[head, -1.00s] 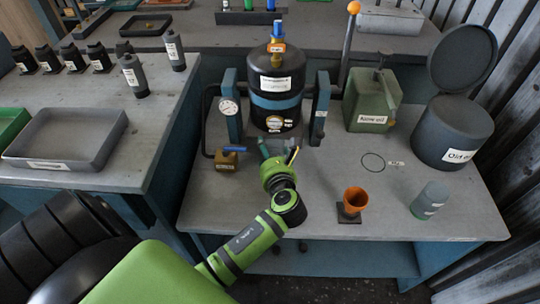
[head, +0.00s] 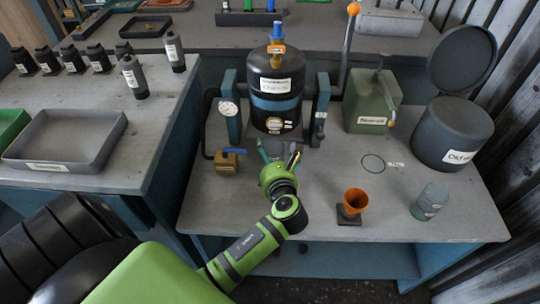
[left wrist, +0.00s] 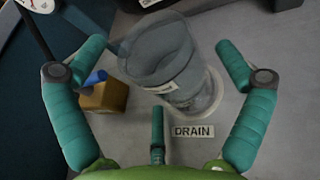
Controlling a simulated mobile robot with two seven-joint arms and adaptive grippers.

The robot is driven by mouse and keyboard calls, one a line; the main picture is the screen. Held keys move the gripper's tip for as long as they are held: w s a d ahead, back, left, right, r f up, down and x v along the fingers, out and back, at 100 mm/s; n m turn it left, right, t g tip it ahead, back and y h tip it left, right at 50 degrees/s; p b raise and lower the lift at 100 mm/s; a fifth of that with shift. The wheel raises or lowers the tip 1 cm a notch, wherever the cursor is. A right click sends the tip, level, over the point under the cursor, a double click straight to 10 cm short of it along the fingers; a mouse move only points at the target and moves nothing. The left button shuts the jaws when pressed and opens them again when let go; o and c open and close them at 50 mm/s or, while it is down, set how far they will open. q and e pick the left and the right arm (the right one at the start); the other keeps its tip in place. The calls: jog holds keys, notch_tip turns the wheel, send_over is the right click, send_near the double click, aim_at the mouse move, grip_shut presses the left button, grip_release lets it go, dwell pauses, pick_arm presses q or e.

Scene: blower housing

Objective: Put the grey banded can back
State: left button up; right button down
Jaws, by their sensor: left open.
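My left gripper (head: 279,152) is open in front of the dark tank, well to the left of that can. In the left wrist view, my left gripper's fingers (left wrist: 150,75) are spread wide. A grey see-through container with a white label (left wrist: 165,60) shows ahead between them, beside the DRAIN label (left wrist: 193,132). No finger visibly touches it. In the head view my gripper mostly hides that spot. My right gripper is out of view.
An empty marked ring (head: 373,163) lies on the bench, with free room around it. Nearby stand an orange funnel cup (head: 354,201), a green oil can (head: 372,100), a grey lidded bin (head: 450,132), the dark tank (head: 276,90) and a brass valve with blue handle (head: 228,161).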

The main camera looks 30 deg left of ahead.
pick_arm(q)
jog(key=v, duration=1.1)
jog(key=shift+r, duration=0.1)
